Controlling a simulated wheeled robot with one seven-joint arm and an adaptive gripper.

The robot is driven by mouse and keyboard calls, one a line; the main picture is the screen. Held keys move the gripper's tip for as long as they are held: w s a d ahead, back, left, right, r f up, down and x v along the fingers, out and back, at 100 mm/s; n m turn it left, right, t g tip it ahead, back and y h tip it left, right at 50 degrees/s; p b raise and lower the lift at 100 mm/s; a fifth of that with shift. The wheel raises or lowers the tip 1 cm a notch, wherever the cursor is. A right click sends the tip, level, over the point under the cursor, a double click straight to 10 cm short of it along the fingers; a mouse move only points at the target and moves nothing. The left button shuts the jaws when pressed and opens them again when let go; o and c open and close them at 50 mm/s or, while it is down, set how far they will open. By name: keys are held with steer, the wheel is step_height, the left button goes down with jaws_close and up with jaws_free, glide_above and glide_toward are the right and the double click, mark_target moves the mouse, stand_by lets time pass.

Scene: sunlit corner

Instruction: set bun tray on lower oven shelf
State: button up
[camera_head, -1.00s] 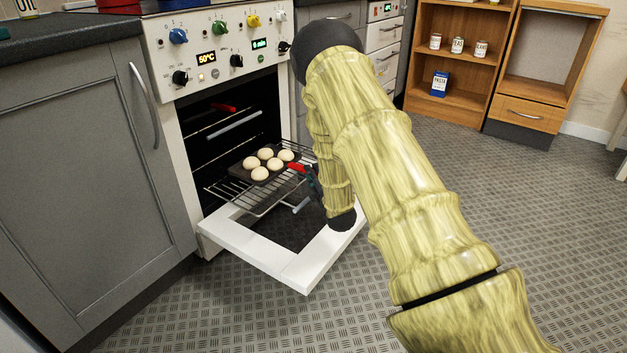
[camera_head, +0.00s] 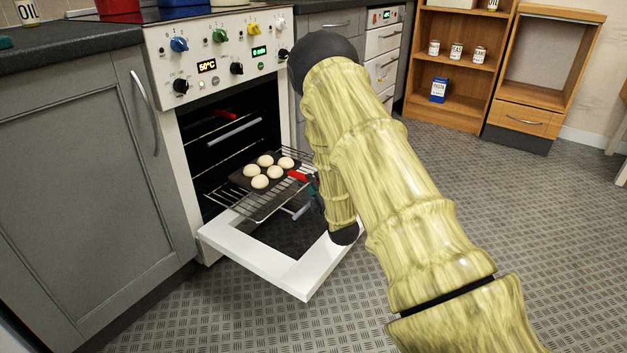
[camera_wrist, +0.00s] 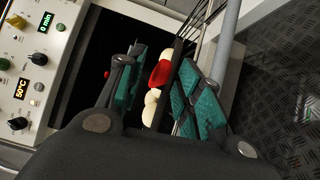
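The dark bun tray (camera_head: 244,181) carries several pale round buns (camera_head: 260,181) and appears to rest on the wire oven shelf (camera_head: 262,210), which sticks out over the open oven door (camera_head: 265,262). A red handle (camera_head: 298,176) extends from the tray's right side towards my gripper (camera_head: 316,190). In the wrist view the teal finger pads of my gripper (camera_wrist: 162,90) are apart, one on each side of the red handle (camera_wrist: 160,74) and tray edge. Buns (camera_wrist: 151,104) show behind the handle. My arm hides part of the gripper in the head view.
The oven interior (camera_head: 208,150) holds upper rails and another red part (camera_head: 225,114). A grey cabinet (camera_head: 85,190) stands left of the oven. A wooden shelf unit (camera_head: 456,105) is at the back. The floor to the right is clear.

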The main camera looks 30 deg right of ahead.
steer(key=p+v, duration=0.3)
steer(key=v, duration=0.7)
steer(key=shift+p, duration=0.4)
